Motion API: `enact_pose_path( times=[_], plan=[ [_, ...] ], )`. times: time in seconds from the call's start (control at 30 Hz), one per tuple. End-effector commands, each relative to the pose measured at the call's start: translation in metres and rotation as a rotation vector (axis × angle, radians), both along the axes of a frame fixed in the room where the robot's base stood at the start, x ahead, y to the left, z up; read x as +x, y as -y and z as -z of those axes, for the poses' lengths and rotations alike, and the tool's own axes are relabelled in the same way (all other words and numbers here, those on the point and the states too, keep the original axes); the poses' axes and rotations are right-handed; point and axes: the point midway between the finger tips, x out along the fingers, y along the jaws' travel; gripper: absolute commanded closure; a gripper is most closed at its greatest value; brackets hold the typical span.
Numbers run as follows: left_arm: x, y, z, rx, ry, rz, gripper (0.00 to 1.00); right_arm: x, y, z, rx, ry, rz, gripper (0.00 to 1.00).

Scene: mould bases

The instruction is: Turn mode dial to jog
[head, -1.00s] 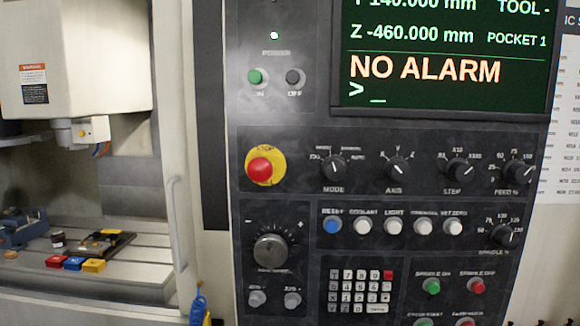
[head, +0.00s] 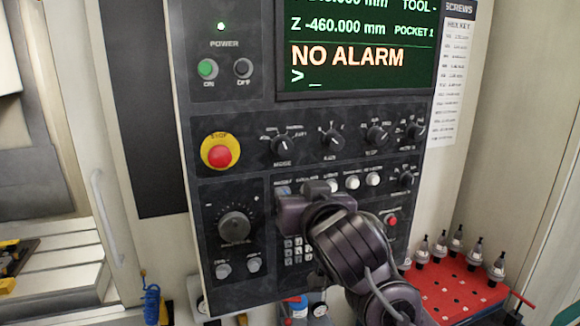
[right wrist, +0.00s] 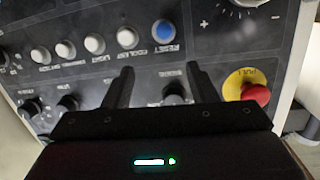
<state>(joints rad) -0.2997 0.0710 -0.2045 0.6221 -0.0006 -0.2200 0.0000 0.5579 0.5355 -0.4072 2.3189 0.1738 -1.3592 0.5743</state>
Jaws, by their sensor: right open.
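The mode dial (head: 284,144) is a small black knob on the dark control panel (head: 225,275), right of the red stop button. Small labels arc over it; its exact setting is too small to read surely. My right gripper (head: 314,189) is in front of the button row, below and to the right of the dial. In the right wrist view, turned upside down, its two fingers (right wrist: 160,82) are apart with nothing held. The mode dial (right wrist: 175,92) shows between them, nearer the right-hand finger and partly hidden by the gripper body. My left gripper is not in view.
The red stop button (head: 220,156) with yellow surround sits left of the dial. The axis dial (head: 331,139) is close on its right. The blue reset button (right wrist: 164,32) and several white buttons lie below. A red tool rack (head: 460,290) stands at lower right.

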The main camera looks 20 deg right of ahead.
Motion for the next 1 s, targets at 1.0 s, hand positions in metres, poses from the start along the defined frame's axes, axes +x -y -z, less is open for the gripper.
enact_pose_path(
  times=[1.0],
  plan=[
    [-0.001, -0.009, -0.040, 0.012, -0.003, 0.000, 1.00, 0.046, -0.004, -0.067, 0.038, 0.143, -0.009, 0.48]
  ],
)
